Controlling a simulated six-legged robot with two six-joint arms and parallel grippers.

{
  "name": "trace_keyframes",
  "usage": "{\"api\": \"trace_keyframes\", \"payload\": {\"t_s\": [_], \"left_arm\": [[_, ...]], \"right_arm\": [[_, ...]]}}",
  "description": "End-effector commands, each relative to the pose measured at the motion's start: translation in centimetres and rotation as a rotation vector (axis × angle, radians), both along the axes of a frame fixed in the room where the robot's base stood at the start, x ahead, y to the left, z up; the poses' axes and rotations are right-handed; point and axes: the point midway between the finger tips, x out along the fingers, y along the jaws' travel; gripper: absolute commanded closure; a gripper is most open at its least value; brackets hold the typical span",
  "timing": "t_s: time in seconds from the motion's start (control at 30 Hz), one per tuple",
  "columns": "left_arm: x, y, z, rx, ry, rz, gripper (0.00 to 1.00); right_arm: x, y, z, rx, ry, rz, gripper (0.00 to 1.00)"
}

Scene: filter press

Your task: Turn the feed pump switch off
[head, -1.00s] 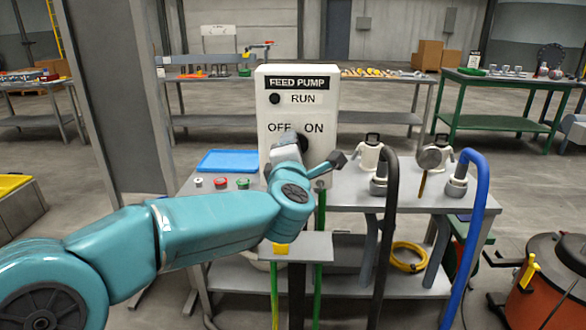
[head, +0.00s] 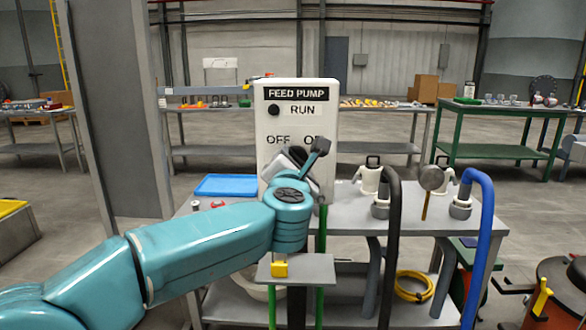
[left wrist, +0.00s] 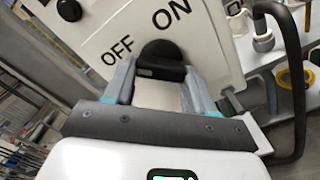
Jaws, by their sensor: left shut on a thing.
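The round indicator beside RUN (head: 273,110) looks dark. My left gripper (head: 304,155) is in front of the box, over the lower label area, and hides the switch and part of the ON label in the head view. In the left wrist view, the black switch knob (left wrist: 161,60) sits between the two fingers of the left gripper (left wrist: 155,78), which is shut on it below OFF and ON. The knob's exact pointing is hard to tell. My right gripper is not in view.
A blue tray (head: 226,186) lies left of the box. White jugs, a round long-handled tool (head: 430,180), and black (head: 391,240) and blue (head: 480,235) hoses stand at the right. A small grey shelf (head: 320,268) juts out below my left wrist.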

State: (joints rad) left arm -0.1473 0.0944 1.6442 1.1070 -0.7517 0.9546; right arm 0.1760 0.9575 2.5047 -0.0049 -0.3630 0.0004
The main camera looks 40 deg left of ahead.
Motion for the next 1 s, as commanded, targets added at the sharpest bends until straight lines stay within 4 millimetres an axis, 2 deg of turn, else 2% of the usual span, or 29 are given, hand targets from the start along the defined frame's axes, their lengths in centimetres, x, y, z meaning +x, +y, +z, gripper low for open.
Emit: {"api": "trace_keyframes", "payload": {"t_s": [0.33,0.37,0.43,0.77,0.87,1.0], "left_arm": [[0.0,0.0,0.0,-0.006,-0.004,0.000,0.75],[0.0,0.0,0.0,-0.006,-0.004,0.000,0.42],[0.0,0.0,0.0,-0.005,-0.003,0.000,0.19],[-0.2,-0.1,0.1,-0.004,-0.003,-0.001,0.19],[-1.0,-0.7,0.1,-0.004,-0.003,-0.004,0.19],[-3.6,-2.4,0.2,-0.004,-0.004,-0.006,0.19]], "right_arm": [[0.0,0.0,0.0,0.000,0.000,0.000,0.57],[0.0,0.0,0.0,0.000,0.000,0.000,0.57],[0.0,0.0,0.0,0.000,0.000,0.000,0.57],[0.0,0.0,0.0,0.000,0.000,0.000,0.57],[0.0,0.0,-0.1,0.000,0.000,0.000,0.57],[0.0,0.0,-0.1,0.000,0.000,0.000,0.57]]}}
